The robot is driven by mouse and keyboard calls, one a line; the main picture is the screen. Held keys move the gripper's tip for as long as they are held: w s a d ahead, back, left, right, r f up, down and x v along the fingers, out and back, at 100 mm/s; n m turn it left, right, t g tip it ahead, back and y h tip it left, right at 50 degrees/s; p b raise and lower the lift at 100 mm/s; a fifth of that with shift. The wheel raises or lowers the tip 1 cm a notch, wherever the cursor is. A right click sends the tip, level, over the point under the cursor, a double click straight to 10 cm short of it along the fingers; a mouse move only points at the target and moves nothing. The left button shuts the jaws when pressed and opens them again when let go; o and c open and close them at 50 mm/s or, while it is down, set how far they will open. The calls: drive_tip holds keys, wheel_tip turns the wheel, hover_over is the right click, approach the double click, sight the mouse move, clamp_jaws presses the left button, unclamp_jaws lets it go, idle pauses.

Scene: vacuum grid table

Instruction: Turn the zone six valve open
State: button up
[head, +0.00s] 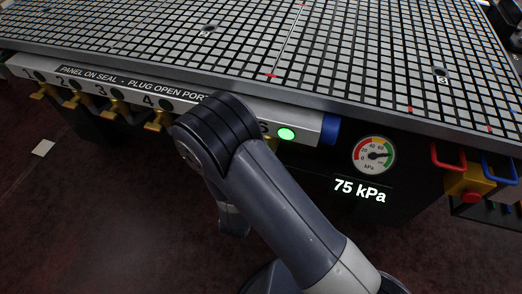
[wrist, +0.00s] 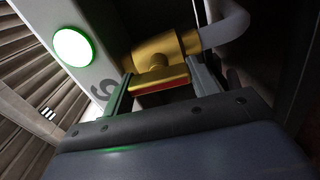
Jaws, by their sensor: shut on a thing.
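The zone six valve (wrist: 155,50) is brass-yellow and fills the top middle of the wrist view. Its handle (wrist: 160,80), yellow with a red face, lies crosswise between the two fingers. My gripper (wrist: 162,84) is shut on this handle, one finger at each end. The green lamp (wrist: 72,47) beside the valve is lit, and it also shows in the head view (head: 286,133). A printed 6 (wrist: 102,90) is on the panel near the left finger. In the head view my arm hides my gripper and nearly all of this valve.
Other yellow valves (head: 70,100) line the panel to the left, under the grid table (head: 240,70). The pressure gauge (head: 373,155) points into green, and the display (head: 360,191) reads 75 kPa. Red and blue handles (head: 448,157) stand at the right. A grey hose (wrist: 225,28) leaves the valve.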

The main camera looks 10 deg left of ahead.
drive_tip(key=shift+n, duration=0.6)
drive_tip(key=o, duration=1)
drive_tip(key=s, duration=0.7)
drive_tip(key=s+p, duration=0.1)
drive_tip(key=s, duration=0.2)
drive_tip(key=shift+s+a, duration=0.4)
drive_tip(key=shift+w+d, duration=0.2)
drive_tip(key=shift+w, duration=2.55)
drive_tip(key=shift+w+d, duration=0.2)
drive_tip(key=shift+w, duration=2.5)
